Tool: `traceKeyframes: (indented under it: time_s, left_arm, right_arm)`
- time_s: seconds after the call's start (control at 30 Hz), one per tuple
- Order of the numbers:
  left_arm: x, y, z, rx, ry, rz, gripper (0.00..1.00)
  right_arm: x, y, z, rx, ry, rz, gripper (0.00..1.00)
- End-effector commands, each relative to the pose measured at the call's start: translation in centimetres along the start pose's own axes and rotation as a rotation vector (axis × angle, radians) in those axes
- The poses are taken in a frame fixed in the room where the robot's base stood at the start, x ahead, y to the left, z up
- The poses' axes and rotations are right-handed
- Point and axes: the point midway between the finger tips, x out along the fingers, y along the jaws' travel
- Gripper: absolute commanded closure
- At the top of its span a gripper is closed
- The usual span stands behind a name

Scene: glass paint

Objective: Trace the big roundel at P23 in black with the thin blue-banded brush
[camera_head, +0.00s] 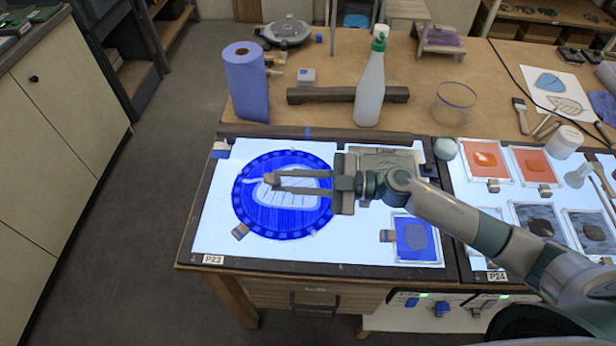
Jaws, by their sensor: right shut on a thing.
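The big roundel (285,224) lies on the lit panel marked P23 (213,259). It is a deep blue disc with a blocky darker rim and a pale leaf shape with thin lines in its middle. My right gripper (274,181) reaches in from the right over the roundel's upper middle, its long fingers pointing left. It is shut on a small brownish thing at the fingertips; whether this is the blue-banded brush cannot be told. The fingers hide part of the leaf. Whether the held thing touches the glass is unclear. My left gripper is not in view.
A small blue square pane (414,238) lies right of the roundel. Small blocks sit around the roundel. Behind stand a blue paper roll (246,85), a spray bottle (370,85), a dark bar (320,96) and a clear jar (454,102). Panel P24 (496,277) carries orange and dark panes.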

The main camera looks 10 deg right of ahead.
Motion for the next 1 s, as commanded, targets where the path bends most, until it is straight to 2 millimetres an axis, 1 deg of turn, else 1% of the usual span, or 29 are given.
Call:
traceKeyframes:
  time_s: [0.03, 0.2, 0.37, 0.5, 0.67, 1.0]
  left_arm:
    - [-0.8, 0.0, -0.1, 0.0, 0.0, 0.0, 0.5]
    - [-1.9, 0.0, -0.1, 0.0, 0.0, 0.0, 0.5]
    - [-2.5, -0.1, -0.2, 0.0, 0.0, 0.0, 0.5]
    - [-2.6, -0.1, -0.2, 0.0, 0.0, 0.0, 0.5]
    - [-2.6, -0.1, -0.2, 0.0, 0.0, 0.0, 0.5]
    - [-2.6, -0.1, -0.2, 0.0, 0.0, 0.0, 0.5]
  right_arm:
    - [1.0, 0.5, -0.4, -0.001, 0.002, 0.001, 1.0]
    - [3.7, 0.8, 0.0, -0.001, 0.002, 0.0, 1.0]
    - [6.2, 1.1, 0.3, 0.0, 0.001, 0.0, 1.0]
    - [7.8, 1.3, 0.7, -0.001, 0.001, 0.0, 1.0]
    - [8.8, 1.5, 0.8, -0.002, 0.001, 0.0, 1.0]
    - [8.7, 1.2, 1.1, -0.001, 0.0, 0.0, 1.0]
